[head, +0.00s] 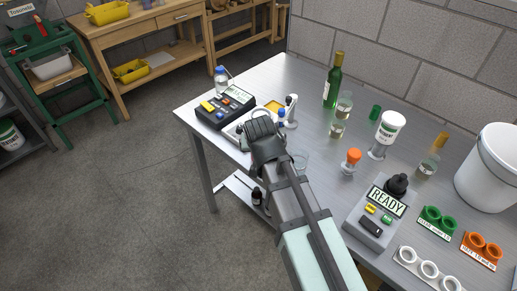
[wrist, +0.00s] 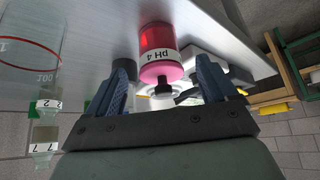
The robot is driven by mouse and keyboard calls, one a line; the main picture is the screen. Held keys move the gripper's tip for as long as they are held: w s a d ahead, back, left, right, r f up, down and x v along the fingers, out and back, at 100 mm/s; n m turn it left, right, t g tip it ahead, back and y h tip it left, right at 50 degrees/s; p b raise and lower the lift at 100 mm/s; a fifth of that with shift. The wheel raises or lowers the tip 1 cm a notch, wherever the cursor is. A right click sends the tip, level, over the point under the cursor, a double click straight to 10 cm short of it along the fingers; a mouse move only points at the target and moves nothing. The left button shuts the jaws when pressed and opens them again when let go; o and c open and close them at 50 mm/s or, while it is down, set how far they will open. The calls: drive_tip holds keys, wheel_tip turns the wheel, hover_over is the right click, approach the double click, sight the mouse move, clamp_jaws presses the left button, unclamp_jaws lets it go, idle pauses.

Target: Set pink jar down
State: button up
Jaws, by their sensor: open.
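The pink jar (wrist: 160,40), with a white "pH 4" label, shows in the wrist view between and beyond the fingers of my gripper (wrist: 166,90). My gripper is open, with a blue finger on each side of the jar's near end. I cannot tell whether either finger touches it. In the wrist view the jar appears against the grey metal table (wrist: 90,75); whether its base rests there is hard to tell. In the head view my gripper (head: 262,130) is over the table's left part, and I cannot make out the jar there.
A meter box (head: 225,110) stands left of my gripper, and a small blue-capped bottle (head: 282,118) close on its right. A clear beaker (head: 300,160) is near my arm.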

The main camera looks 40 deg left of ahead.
drive_tip(key=v, duration=0.6)
drive_tip(key=shift+r, duration=0.2)
drive_tip(key=shift+s+d, duration=0.1)
